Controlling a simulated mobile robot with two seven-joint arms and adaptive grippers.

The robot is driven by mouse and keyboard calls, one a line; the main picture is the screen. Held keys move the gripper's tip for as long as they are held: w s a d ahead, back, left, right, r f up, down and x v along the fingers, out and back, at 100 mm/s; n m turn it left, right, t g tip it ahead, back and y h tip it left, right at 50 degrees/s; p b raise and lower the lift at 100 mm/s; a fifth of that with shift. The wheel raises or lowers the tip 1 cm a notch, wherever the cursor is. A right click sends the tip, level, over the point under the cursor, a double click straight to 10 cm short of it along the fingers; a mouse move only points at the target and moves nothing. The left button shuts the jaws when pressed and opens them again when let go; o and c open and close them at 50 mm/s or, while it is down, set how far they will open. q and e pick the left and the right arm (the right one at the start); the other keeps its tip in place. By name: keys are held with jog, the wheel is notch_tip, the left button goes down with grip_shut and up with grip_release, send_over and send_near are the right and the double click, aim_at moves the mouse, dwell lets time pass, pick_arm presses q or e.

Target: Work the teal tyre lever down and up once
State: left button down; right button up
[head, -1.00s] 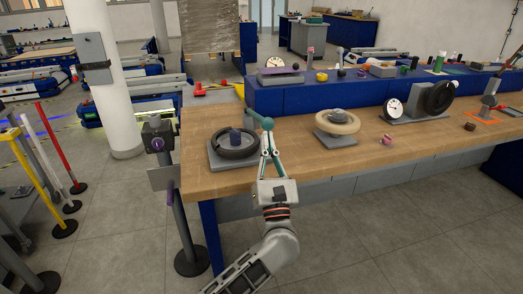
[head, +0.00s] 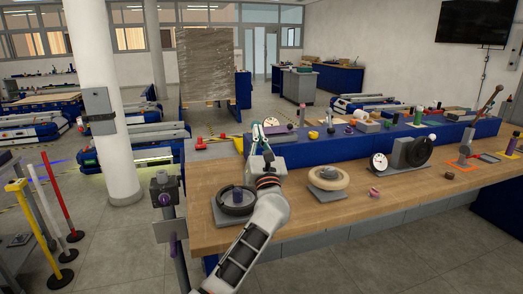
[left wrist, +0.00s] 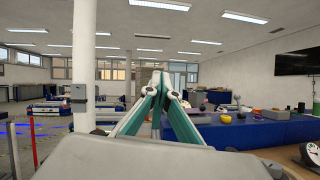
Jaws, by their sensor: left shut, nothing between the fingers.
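My left gripper (head: 257,124) is shut and empty, raised above the back of the bench and pointing away from me. Its green fingers also show in the left wrist view (left wrist: 160,74), the tips together with nothing between them. A black tyre (head: 230,209) with a grey hub lies on a grey plate at the left end of the wooden bench, below my gripper. The teal tyre lever beside it cannot be made out now; my wrist and forearm cover that spot. My right gripper is not in view.
A pale wheel (head: 328,184) lies on the wooden bench (head: 292,206) right of the tyre. A white dial (head: 379,162) and an upright black wheel (head: 417,151) stand further right. A grey post (head: 168,215) stands left of the bench. The air around my gripper is clear.

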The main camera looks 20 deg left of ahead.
aim_at(255, 122)
pick_arm(q)
jog(key=shift+s+r+x, duration=0.1)
jog(key=shift+x, duration=0.85)
jog(key=shift+s+r+x, duration=0.1)
jog(key=shift+x, duration=0.8)
jog(key=shift+a+r, duration=0.15)
jog(key=shift+a, duration=0.1)
jog(key=shift+r, duration=0.15)
